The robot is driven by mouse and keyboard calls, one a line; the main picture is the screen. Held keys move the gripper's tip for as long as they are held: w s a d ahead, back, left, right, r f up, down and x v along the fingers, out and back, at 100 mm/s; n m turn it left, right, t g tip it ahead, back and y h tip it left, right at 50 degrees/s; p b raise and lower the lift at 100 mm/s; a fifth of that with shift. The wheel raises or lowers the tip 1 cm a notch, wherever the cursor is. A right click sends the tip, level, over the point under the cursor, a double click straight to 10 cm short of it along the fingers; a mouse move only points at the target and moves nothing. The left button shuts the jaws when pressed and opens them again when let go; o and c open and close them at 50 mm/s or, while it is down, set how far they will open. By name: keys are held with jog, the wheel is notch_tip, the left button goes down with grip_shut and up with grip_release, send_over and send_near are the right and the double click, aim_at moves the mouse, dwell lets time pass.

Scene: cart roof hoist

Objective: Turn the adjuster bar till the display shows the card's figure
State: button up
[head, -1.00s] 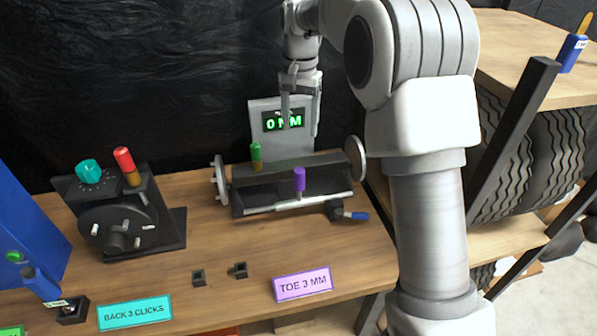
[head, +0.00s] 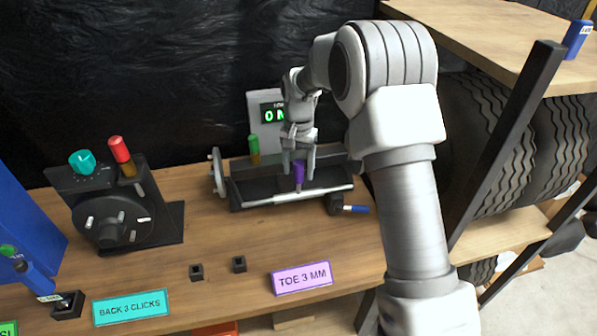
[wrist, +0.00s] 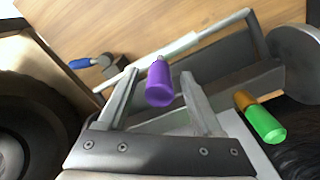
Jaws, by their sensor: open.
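The purple card (head: 301,277) on the bench front reads "TOE 3 MM". The display (head: 271,113) on the grey panel is partly hidden by my arm; a green "0" shows. A silver adjuster bar (head: 325,192) runs along the front of the black fixture, with an upright purple handle (head: 299,172) at it. My gripper (head: 298,180) is down at the purple handle, fingers apart on either side of it. In the wrist view, the purple handle (wrist: 159,84) stands between the open fingertips (wrist: 161,74), with gaps visible; I cannot tell whether either finger touches it.
A green handle (head: 254,149) stands at the fixture's back left. A blue-handled tool (head: 352,209) lies at its right. A black dial unit (head: 112,215) with teal and red knobs stands left, behind the teal card (head: 130,308). Two small black sockets (head: 239,264) sit on the bench front.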

jog(key=shift+f, duration=0.5)
jog(key=shift+c, duration=0.2)
grip_shut()
dwell(1.0)
